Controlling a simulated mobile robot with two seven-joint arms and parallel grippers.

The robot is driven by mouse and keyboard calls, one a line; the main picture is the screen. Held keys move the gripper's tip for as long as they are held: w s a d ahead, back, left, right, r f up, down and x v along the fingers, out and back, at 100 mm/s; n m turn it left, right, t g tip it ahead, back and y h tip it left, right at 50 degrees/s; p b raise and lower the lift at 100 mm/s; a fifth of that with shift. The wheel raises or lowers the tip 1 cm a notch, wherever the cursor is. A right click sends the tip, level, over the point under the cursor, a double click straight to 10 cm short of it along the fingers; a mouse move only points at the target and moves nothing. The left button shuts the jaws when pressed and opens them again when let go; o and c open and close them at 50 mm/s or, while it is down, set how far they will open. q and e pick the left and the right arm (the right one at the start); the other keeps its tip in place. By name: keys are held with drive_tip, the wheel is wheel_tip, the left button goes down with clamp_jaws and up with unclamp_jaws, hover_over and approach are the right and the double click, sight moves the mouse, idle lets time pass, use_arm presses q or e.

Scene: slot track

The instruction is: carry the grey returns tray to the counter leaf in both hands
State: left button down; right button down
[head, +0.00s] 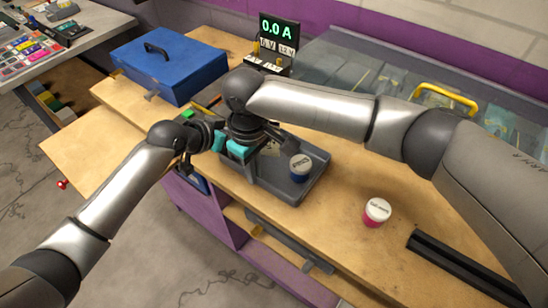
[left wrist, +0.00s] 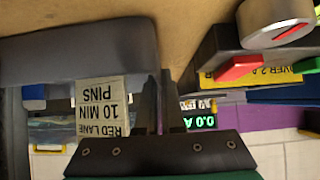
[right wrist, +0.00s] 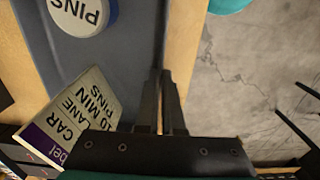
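The grey returns tray (head: 262,183) sits on the wooden counter. A blue pot with a white lid (head: 301,168) stands in it, and a lettered card (left wrist: 102,107) shows at its end in the left wrist view. My right gripper (head: 246,146) reaches across to the tray's left part; in the right wrist view its fingers (right wrist: 160,105) close on the tray's wall. My left gripper (head: 214,141) is beside it, its fingers (left wrist: 162,105) close together at the tray's rim in the left wrist view. The arms partly hide the tray's left end. The counter leaf (head: 95,140) juts out at the left, bare.
A blue case (head: 170,65) stands behind the leaf, near a meter reading 0.0 A (head: 279,35). A pink pot with a white lid (head: 376,213) and a black rail (head: 460,268) are right of the tray. Open floor (head: 120,215) lies in front.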

use_arm(q)
drive_tip(key=shift+r, duration=0.15)
use_arm(e)
drive_tip(key=shift+r, duration=0.25)
idle(0.4)
